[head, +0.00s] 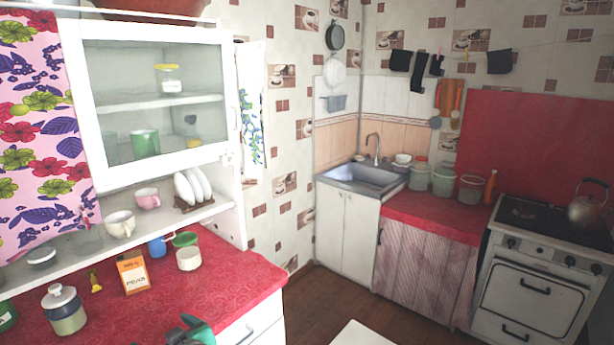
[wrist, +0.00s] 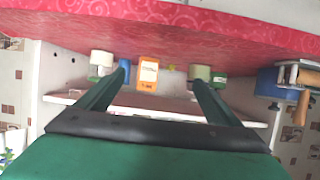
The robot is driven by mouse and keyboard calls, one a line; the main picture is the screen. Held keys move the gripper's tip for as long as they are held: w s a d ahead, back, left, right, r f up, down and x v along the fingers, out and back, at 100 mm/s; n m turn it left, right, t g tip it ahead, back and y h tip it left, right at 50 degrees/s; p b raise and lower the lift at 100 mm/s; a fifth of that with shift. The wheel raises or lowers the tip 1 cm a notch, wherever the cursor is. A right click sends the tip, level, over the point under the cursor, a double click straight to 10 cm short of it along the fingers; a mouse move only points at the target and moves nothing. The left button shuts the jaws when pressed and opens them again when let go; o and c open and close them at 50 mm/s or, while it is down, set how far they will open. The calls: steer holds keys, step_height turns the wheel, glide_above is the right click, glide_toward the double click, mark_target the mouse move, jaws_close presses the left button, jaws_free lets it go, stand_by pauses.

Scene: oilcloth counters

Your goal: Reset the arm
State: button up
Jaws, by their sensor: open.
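My gripper shows in the wrist view (wrist: 158,80) with its two green fingers spread apart and nothing between them. In the head view only a dark and green part of my gripper (head: 190,333) shows at the bottom edge, in front of the red counter (head: 232,272). The wrist picture is upside down, with the red counter (wrist: 200,30) across its top. An orange box (head: 133,273) stands on the counter; it also shows in the wrist view (wrist: 148,73), beyond the fingers and apart from them.
A sink (head: 362,176) and stove (head: 540,265) stand farther back. Brown floor (head: 318,300) shows between the counters.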

steer(key=s+d+f+m+t+h, duration=0.2)
steer(key=s+d+f, duration=0.1)
steer(key=d+f, duration=0.6)
steer(key=s+d+f+m+t+h, duration=0.15)
steer(key=s+d+f, duration=0.25)
steer(key=d+f, duration=0.45)
steer(key=s+d+f+m+t+h, duration=0.1)
steer(key=s+d+f+m+h, duration=0.3)
steer(key=s+d, duration=0.75)
steer(key=s+d+r+m+t+h, duration=0.1)
steer(key=s+d+r, duration=0.1)
steer(key=s, duration=0.9)
steer(key=s+d+r+m+t+h, duration=0.1)
steer(key=s+d+r, duration=0.1)
steer(key=s, duration=0.9)
steer(key=shift+s+d+r, duration=0.15)
steer(key=shift+s+r, duration=0.2)
steer(key=shift+r, duration=0.25)
